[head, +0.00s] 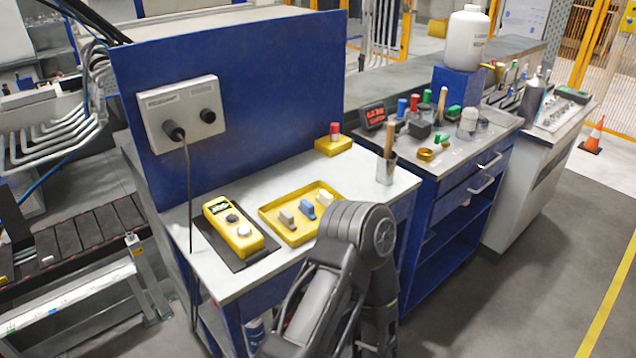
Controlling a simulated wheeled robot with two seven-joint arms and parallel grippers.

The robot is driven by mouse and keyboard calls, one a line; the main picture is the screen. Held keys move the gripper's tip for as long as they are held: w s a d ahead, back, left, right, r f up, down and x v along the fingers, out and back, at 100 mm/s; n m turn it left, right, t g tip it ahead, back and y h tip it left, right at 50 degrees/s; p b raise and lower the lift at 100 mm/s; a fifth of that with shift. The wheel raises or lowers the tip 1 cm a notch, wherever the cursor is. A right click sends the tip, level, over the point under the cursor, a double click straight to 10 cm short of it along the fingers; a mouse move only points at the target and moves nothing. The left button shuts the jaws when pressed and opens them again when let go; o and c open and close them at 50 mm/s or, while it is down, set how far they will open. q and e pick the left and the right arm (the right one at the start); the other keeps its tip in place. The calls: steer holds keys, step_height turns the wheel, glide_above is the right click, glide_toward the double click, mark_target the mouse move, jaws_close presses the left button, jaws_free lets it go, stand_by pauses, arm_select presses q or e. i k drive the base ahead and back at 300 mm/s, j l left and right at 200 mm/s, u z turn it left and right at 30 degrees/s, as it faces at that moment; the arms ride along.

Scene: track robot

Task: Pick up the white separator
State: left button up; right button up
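A shallow yellow tray (268,215) lies on the light-topped workbench. In it stand a small whitish piece (287,217) at the left, a blue piece (307,209) in the middle and another whitish piece (325,198) at the right. Either whitish piece could be the white separator; they are too small to tell which. One of my dark arms rises from the bottom and bends just in front of the tray, near its right front edge. I see no gripper fingers clearly, and neither gripper shows in the head view.
A yellow handheld device (236,228) lies on a dark mat left of the tray. A metal cup (386,171) with a wooden-handled tool stands to the right. A yellow box with a red button (334,143) is behind. A blue panel (235,80) with a hanging cable bounds the bench's back.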

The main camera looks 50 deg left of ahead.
mark_target(324, 197)
steer(key=i+l+u, duration=0.2)
steer(key=i+u, duration=0.2)
steer(key=i+l+u, duration=0.25)
steer(key=u, duration=0.15)
steer(key=i+l+u, duration=0.25)
steer(key=l+u, duration=0.2)
steer(key=i+l+u, duration=0.2)
steer(key=l+u, duration=0.2)
steer(key=i+l+u, duration=0.1)
steer(key=l+u, duration=0.3)
steer(key=l, duration=0.15)
